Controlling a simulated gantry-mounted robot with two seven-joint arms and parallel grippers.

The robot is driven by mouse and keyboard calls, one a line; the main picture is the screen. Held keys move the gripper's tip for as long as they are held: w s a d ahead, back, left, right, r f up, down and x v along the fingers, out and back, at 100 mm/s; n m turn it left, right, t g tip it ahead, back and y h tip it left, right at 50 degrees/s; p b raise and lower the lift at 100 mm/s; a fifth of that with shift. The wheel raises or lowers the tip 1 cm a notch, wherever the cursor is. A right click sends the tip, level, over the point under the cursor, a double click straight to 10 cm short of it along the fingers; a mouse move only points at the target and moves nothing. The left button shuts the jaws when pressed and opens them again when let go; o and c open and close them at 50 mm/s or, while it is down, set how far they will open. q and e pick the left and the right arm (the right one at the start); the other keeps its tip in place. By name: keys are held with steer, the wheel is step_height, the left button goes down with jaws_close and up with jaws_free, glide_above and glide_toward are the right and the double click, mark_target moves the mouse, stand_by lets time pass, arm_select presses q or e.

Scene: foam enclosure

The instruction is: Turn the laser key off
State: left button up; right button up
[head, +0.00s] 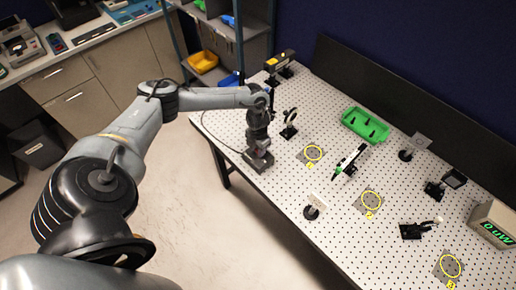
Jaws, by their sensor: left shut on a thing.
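My left arm reaches in from the left and its gripper (257,148) points down at the near left edge of the perforated table. It is shut right over a small dark box (261,165), which has a cable running off to the left. The laser key is hidden behind the gripper, and its angle cannot be seen. The black laser head (280,60) with a yellow label stands on a post at the table's far left corner. A meter (493,224) at the right edge shows green digits, too small to read surely. My right gripper is not in view.
A round optic on a post (290,120) stands close right of the gripper. A green tray (365,125), a green-tipped tool (350,160), several mounts and yellow-ringed plates (370,200) occupy the perforated table (285,185). Shelves with bins (203,62) stand behind left.

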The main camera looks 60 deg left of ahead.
arm_select(q)
steer(key=shift+n, duration=0.4)
steer(key=shift+c, duration=0.2)
steer(key=n+p, duration=0.1)
steer(key=n, duration=0.2)
steer(key=shift+r+p, duration=0.15)
steer(key=shift+p, duration=0.2)
steer(key=n+p, duration=0.2)
steer(key=n, duration=0.3)
steer(key=shift+p, duration=0.3)
steer(key=n+p, duration=0.2)
steer(key=n, duration=0.2)
steer(key=shift+d+n, duration=0.1)
steer(key=shift+n, duration=0.3)
steer(key=n+p, duration=0.2)
steer(key=n, duration=0.2)
steer(key=shift+p, duration=0.3)
steer(key=shift+n, duration=0.3)
steer(key=o, duration=1)
steer(key=shift+o, duration=0.2)
